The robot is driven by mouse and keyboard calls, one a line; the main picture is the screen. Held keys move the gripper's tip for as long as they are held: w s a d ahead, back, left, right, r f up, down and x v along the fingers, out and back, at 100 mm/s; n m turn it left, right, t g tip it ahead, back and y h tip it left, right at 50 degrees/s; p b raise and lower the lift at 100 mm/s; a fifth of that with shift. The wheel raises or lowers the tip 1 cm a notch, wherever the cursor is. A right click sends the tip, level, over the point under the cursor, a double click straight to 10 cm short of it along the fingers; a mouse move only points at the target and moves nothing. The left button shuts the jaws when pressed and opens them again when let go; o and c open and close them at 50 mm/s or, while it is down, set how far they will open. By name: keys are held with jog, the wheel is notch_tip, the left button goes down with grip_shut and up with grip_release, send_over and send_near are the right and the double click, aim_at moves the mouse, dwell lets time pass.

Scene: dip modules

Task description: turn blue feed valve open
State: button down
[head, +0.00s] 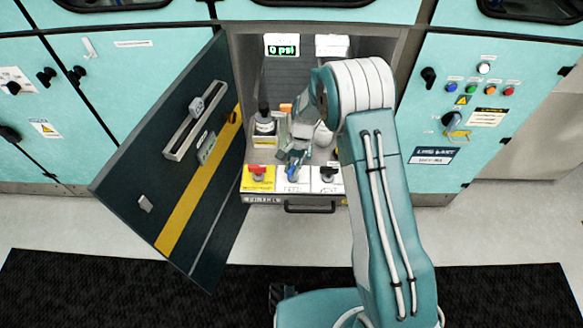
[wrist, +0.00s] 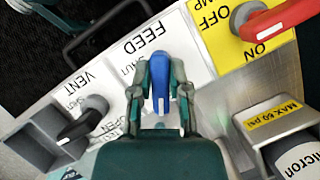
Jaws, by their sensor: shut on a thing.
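The blue feed valve handle (wrist: 160,82) stands between my gripper's two fingers in the wrist view, over the white FEED label (wrist: 146,42). My gripper (wrist: 160,92) is shut on the handle, one finger on each side. The SHUT and OPEN words on the label are partly covered by my gripper. In the head view the blue handle (head: 292,172) shows at the middle of the valve panel, just below my gripper (head: 291,160). The handle's lower part and pivot are hidden.
A red pump handle (head: 257,170) on a yellow label and a black vent handle (head: 327,173) flank the feed valve. A bottle (head: 264,128) stands behind. An open dark cabinet door (head: 180,160) is at left. The display (head: 282,50) reads 0 psi.

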jog(key=n+h, duration=0.1)
jog(key=n, duration=0.1)
jog(key=n+h, duration=0.1)
jog(key=n, duration=0.2)
jog(key=shift+d+f+n, duration=0.1)
jog(key=shift+d+n, duration=0.05)
jog(key=shift+n, duration=0.15)
dwell(0.4)
jog(key=c, duration=0.6)
grip_release()
jog(key=shift+g, duration=0.3)
jog(key=v, duration=1.2)
